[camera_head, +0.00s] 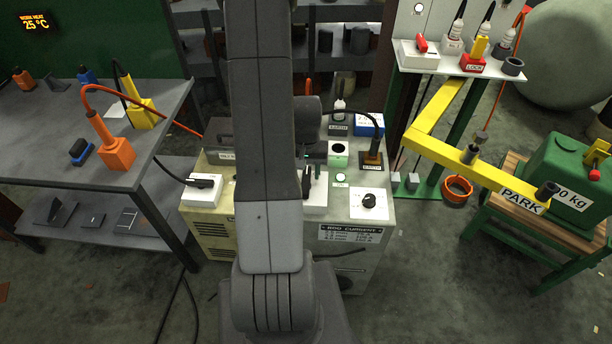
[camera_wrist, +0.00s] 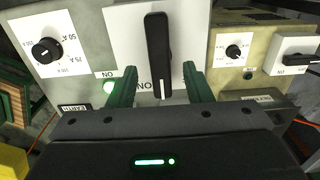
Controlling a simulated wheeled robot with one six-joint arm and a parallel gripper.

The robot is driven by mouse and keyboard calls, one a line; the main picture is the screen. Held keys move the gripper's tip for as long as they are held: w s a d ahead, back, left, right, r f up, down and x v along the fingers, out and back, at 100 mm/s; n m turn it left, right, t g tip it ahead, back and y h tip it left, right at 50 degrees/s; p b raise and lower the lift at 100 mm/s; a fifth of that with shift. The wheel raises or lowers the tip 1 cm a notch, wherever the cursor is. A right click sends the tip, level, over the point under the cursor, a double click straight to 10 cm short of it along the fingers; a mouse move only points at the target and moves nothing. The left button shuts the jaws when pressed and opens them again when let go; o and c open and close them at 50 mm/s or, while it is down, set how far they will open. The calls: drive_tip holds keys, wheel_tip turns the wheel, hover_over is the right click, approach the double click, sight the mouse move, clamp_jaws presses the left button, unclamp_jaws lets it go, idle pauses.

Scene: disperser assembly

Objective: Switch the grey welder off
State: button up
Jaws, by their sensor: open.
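The grey welder (camera_head: 355,265) stands in the middle of the head view, partly hidden by my arm. Its rotary switch (camera_wrist: 157,45) is a black lever on a white plate in the wrist view. The lever's white mark points to the end by the ON lettering. A green lamp (camera_wrist: 110,88) beside the plate is lit; it also shows in the head view (camera_head: 340,178). My gripper (camera_wrist: 160,84) is open, with its green fingers on either side of the lever's lower end. Gaps show between fingers and lever. The head view mostly hides the gripper behind my arm.
A beige welder (camera_head: 217,235) with its own black switch (camera_wrist: 298,59) stands beside the grey one. The grey welder's current knob (camera_head: 369,200) is near the switch. A work table (camera_head: 50,130) stands left; a yellow boom (camera_head: 435,150) stands right.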

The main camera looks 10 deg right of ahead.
sight(306, 183)
drive_tip(key=shift+f, duration=1.5)
drive_tip(key=c, duration=1)
